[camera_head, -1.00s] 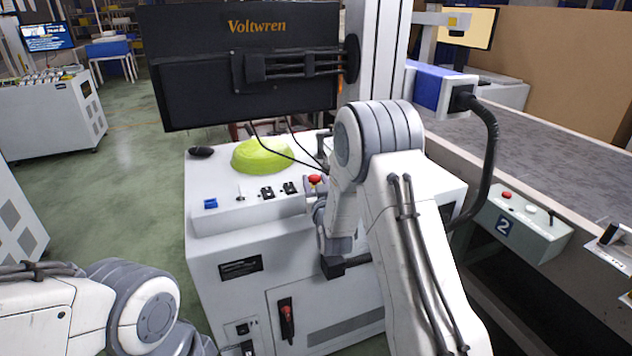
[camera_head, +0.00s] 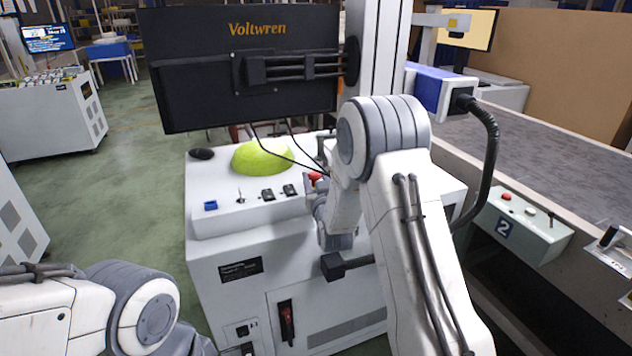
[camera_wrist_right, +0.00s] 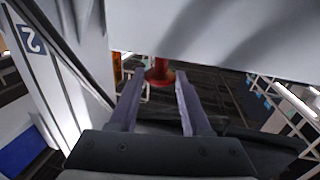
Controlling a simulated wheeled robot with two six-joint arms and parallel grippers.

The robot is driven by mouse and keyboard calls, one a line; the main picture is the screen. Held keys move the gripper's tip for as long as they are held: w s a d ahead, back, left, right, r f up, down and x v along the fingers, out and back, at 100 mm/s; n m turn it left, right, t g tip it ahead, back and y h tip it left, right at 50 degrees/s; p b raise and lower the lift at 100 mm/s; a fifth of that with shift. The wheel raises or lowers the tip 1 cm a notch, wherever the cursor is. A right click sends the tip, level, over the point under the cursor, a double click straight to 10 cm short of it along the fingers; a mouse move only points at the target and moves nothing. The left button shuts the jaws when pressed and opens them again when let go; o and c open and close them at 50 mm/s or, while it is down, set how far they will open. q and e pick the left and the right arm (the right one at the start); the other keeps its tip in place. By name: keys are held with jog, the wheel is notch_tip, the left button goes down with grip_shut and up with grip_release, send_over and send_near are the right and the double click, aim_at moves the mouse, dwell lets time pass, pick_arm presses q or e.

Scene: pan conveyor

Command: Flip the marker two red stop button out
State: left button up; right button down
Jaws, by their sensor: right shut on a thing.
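A grey box marked 2 (camera_head: 503,228) stands at right in the head view, with a red button (camera_head: 507,197) on its top. Another red button (camera_head: 315,177) is on the right of the white cabinet top, beside my right wrist. In the right wrist view my right gripper (camera_wrist_right: 159,80) is shut with a red knob (camera_wrist_right: 160,72) between its fingertips. The knob's stem meets a pale surface above it. A plate marked 2 (camera_wrist_right: 30,40) stands apart at the upper left. My right arm hides much of the gripper in the head view. My left gripper is out of view.
The white cabinet (camera_head: 225,225) carries switches and a green dome (camera_head: 262,157). A black monitor (camera_head: 245,70) hangs over it with cables. The conveyor (camera_head: 560,145) runs along the right. Open green floor (camera_head: 120,180) lies to the left.

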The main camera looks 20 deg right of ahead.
jog(key=shift+c, duration=1.7)
grip_release()
jog(key=shift+r, duration=0.2)
jog(key=s+a, duration=0.1)
jog(key=s, duration=0.9)
jog(key=shift+s+a+b, duration=0.2)
jog(key=shift+a+b, duration=0.15)
